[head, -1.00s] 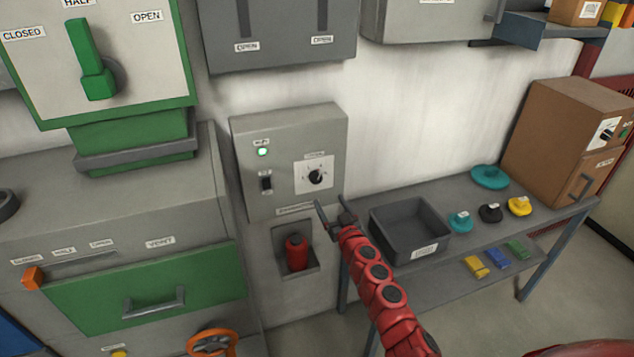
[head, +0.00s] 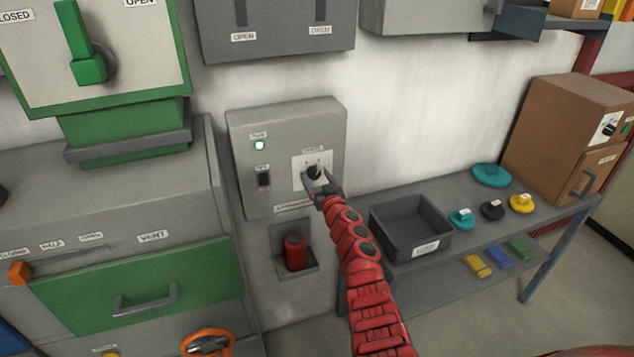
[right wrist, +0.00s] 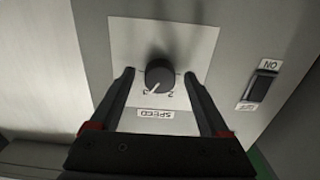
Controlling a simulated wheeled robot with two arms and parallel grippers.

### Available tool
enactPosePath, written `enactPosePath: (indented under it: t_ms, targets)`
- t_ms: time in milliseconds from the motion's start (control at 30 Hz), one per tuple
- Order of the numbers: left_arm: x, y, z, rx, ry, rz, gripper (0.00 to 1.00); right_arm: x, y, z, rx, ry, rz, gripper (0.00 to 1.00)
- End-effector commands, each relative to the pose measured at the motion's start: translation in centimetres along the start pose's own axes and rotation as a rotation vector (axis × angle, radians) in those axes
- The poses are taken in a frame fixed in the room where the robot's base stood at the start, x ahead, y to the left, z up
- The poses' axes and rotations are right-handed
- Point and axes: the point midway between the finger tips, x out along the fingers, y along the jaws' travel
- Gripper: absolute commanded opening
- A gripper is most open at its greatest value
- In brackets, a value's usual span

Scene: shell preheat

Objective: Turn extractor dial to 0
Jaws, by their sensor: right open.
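The extractor dial (head: 313,172) is a black round knob on a white plate on the grey extractor box (head: 240,135). It also shows in the right wrist view (right wrist: 160,75), with a white pointer mark and a SPEED label (right wrist: 168,114). Some scale numbers are hidden or too small to read. My right gripper (head: 318,185) is open at the dial. In the right wrist view its two fingers (right wrist: 160,78) stand one on each side of the knob, with gaps between them and the knob. My left gripper is not in view.
A red cylinder (head: 294,252) sits in a recess below. A dark bin (head: 408,232) and several coloured lidded items stand on the shelf table (head: 465,190) to the right.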

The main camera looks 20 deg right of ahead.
Motion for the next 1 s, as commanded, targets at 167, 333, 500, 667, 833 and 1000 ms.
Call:
enactPosePath:
  t_ms: [167,333,500,667,833,1000]
  targets:
    - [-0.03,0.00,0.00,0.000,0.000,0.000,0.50,0.10,-0.01,-0.11,-0.001,0.001,0.000,0.80]
    - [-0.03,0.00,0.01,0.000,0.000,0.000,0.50,0.09,-0.02,-0.09,0.000,0.001,0.000,0.67]
    - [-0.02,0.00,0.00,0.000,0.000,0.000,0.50,0.09,-0.03,-0.09,0.000,0.001,0.000,0.37]
    - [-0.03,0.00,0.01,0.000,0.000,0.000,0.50,0.09,-0.02,-0.10,0.000,0.001,0.000,0.08]
    - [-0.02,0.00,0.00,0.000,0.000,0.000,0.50,0.09,-0.01,-0.09,-0.002,0.001,0.000,0.00]
    - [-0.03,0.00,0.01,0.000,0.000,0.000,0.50,0.09,-0.03,-0.09,-0.026,0.001,0.000,0.00]
